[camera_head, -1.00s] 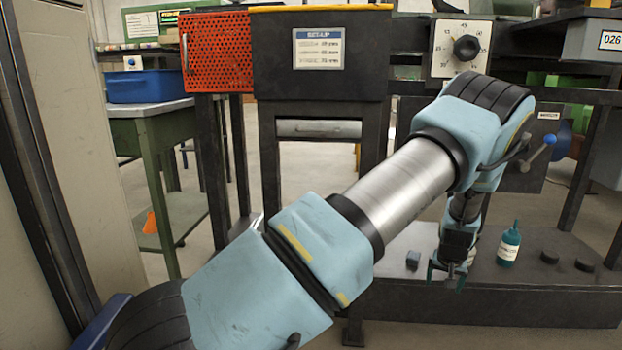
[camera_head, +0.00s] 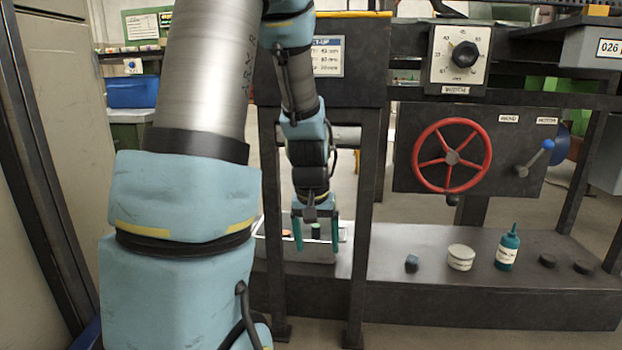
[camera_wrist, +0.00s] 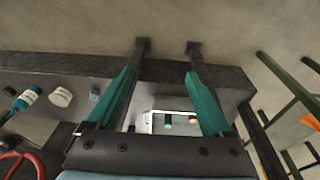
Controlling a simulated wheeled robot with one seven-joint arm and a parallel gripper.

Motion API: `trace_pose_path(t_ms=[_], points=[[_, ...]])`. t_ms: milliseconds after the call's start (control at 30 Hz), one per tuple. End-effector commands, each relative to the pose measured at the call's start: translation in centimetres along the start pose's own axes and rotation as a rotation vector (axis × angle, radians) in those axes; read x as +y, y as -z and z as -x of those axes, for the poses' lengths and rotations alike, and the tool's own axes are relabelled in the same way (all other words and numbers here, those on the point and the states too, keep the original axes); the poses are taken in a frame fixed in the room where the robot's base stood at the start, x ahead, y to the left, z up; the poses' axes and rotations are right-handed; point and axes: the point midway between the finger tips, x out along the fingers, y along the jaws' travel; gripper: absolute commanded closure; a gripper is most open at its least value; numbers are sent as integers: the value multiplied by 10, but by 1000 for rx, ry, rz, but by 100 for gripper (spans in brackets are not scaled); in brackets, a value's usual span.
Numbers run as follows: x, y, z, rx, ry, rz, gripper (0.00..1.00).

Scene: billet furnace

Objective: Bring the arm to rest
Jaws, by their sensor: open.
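In the wrist view my gripper (camera_wrist: 165,98) also shows open, and the white tray (camera_wrist: 152,119) with a few small dark and green items lies beyond the fingers. My arm is raised and folded, with its upper links filling the left half of the head view. Part of the tray is hidden behind the gripper.
A red handwheel (camera_head: 452,156), a blue-knobbed lever (camera_head: 547,145) and a dial (camera_head: 465,54) are on the machine. Machine legs stand close around my gripper.

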Motion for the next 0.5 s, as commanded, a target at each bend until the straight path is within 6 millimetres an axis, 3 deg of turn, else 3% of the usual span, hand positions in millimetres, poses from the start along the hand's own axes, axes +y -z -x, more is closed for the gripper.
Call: trace_pose_path(t_ms=[100,333,500], points=[[-28,-34,24,-12,17,26,16],[-64,-93,51,-35,55,57,16],[-62,-87,86,-38,56,53,16]])
